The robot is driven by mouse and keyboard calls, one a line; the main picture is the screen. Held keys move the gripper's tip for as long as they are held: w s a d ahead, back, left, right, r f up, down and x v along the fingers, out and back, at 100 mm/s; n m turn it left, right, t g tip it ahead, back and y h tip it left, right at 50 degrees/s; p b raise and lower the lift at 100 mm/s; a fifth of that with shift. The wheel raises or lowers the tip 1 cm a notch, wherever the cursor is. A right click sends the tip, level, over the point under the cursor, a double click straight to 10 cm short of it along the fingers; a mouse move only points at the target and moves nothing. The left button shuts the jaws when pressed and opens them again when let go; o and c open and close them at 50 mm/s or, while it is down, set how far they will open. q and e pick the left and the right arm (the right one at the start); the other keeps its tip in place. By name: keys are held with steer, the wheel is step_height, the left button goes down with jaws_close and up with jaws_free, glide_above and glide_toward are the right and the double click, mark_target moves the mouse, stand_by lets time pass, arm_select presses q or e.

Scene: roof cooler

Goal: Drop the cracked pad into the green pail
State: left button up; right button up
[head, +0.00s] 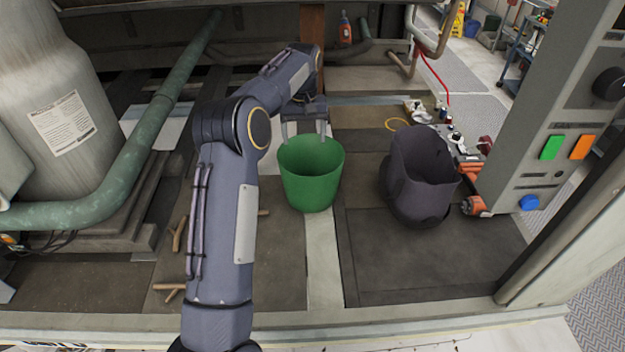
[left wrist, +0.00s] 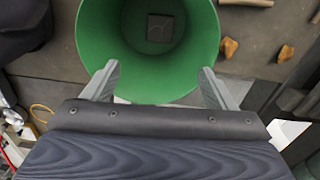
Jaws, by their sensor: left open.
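The green pail (head: 311,178) stands upright on the deck near the middle of the head view. The left wrist view looks down into the green pail (left wrist: 92,38). A small dark square pad (left wrist: 160,28) lies flat on the bottom inside it; whether it is cracked is too small to tell. My left gripper (head: 305,130) is just behind the pail's far rim in the head view. Its two fingers (left wrist: 160,85) are spread apart over the pail's rim with nothing between them. The pail's inside bottom is hidden in the head view. My right gripper is not in view.
A dark bag-like bucket (head: 418,178) stands right of the pail. Several tools and a red-orange device (head: 472,168) lie by the grey control panel (head: 560,110). Pieces of wood (head: 178,235) lie at left. A green pipe (head: 120,180) and a grey tank (head: 50,70) fill the left.

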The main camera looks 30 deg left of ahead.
arm_select(q)
step_height(320, 180, up, 4)
steer(key=shift+r, duration=0.25)
steer(key=s+d+r+m+t+h+b, duration=0.1)
steer(key=s+d+r+t, duration=0.15)
steer(key=s, duration=0.65)
steer(key=s+d+r+m+t+h+b, duration=0.1)
steer(key=s+d+r+m, duration=0.2)
steer(key=s, duration=0.6)
steer(key=s+d+f, duration=0.3)
steer(key=s, duration=0.3)
steer(key=s+d+f+m+t+h+b, duration=0.1)
steer(key=s+d+f, duration=0.3)
steer(key=s, duration=0.3)
steer(key=s+d+f+t+b, duration=0.1)
steer(key=s+d+f, duration=0.2)
steer(key=s, duration=0.3)
steer(key=shift+s+d+f+h, duration=0.3)
steer(key=shift+s+d+h, duration=0.1)
steer(key=shift+d, duration=0.25)
